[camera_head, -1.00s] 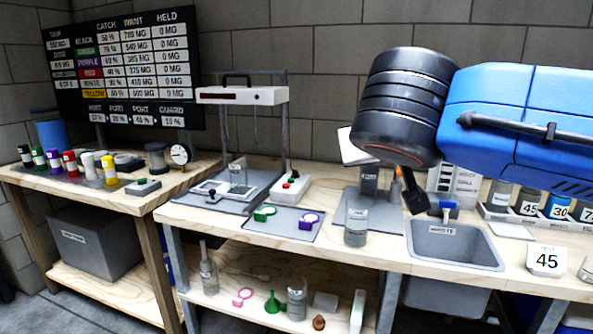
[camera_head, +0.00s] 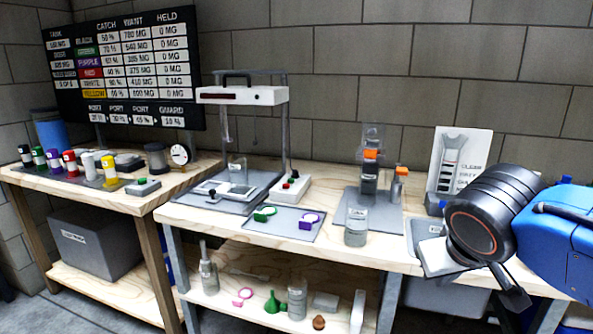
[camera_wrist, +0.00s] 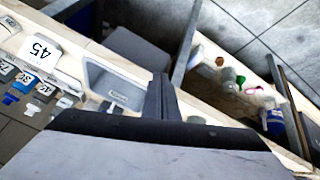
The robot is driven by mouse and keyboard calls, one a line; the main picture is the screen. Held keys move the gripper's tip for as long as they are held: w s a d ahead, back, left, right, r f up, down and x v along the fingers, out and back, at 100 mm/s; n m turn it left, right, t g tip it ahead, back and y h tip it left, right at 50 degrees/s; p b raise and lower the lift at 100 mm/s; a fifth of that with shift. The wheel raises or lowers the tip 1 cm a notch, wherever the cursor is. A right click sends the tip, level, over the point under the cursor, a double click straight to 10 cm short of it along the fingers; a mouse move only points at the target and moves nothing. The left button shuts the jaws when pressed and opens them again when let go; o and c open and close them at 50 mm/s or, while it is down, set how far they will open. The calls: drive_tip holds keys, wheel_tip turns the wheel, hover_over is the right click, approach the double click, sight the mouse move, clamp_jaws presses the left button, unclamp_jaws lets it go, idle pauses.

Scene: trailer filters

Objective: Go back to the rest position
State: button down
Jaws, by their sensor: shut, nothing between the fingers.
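My gripper (camera_head: 515,298) is at the lower right of the head view, at the end of my blue and black arm, in front of the sink end of the bench. Its dark fingers are together with nothing between them. In the wrist view the fingers (camera_wrist: 160,97) point up the picture, beside the grey sink (camera_wrist: 97,75) and over the bench's front edge. In the head view my arm hides most of the sink (camera_head: 420,230) and the right end of the bench.
The bench (camera_head: 330,240) holds a scale frame (camera_head: 285,130), a grey tray (camera_head: 280,228), a labelled jar (camera_head: 356,228) and orange-topped items (camera_head: 371,155). A lower shelf (camera_head: 225,300) holds small items.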

drive_tip(key=s+d+f+g+y, duration=0.1)
drive_tip(key=s+f+y, duration=0.1)
drive_tip(key=s+f, duration=0.4)
drive_tip(key=shift+s+d+f+m, duration=0.2)
drive_tip(key=shift+s+f+m, duration=0.15)
drive_tip(key=shift+f, duration=1.9)
